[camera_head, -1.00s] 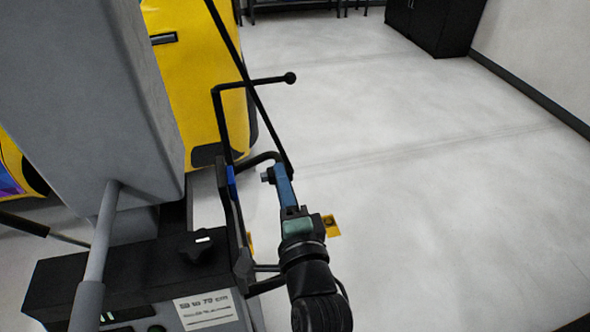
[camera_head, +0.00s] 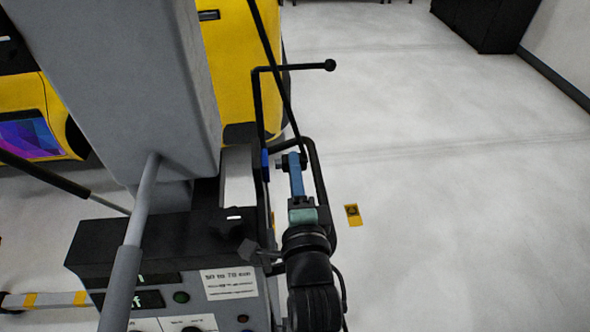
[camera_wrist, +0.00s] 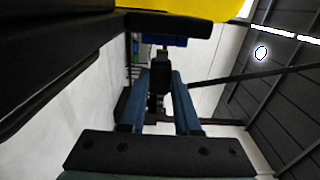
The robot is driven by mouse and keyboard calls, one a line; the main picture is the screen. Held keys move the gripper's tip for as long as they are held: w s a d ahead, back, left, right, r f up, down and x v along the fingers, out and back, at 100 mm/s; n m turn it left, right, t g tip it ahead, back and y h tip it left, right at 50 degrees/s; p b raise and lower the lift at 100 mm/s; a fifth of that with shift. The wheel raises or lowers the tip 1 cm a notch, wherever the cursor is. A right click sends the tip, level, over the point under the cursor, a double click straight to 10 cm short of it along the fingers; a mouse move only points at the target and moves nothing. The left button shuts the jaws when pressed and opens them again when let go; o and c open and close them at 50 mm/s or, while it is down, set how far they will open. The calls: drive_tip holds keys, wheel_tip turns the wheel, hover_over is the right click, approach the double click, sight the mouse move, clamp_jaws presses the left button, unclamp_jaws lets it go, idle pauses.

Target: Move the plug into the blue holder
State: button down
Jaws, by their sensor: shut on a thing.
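My gripper (camera_head: 294,163) has blue fingers and is shut on the small dark plug (camera_head: 280,166). The plug sticks out to the left of the fingertips, toward the blue holder (camera_head: 265,165) on the black frame. In the head view the plug's end is close to the holder; I cannot tell whether they touch. In the wrist view the dark plug (camera_wrist: 159,82) sits between the fingertips (camera_wrist: 163,76). The blue holder (camera_wrist: 178,42) shows just beyond it, partly hidden by a black bar.
A black frame with a looped bar (camera_head: 318,165) surrounds the holder and passes close to my gripper. A grey column (camera_head: 130,80) and a black control box (camera_head: 150,250) stand at left. A yellow machine (camera_head: 235,60) is behind.

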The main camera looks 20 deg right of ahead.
drive_tip(key=shift+w+a+p, duration=0.1)
drive_tip(key=shift+a+p, duration=0.35)
drive_tip(key=shift+a, duration=0.1)
idle(0.5)
drive_tip(key=shift+w+a, duration=0.2)
drive_tip(key=shift+a, duration=0.55)
idle(1.5)
drive_tip(key=c, duration=0.5)
unclamp_jaws()
drive_tip(key=shift+c, duration=0.2)
drive_tip(key=shift+s, duration=0.1)
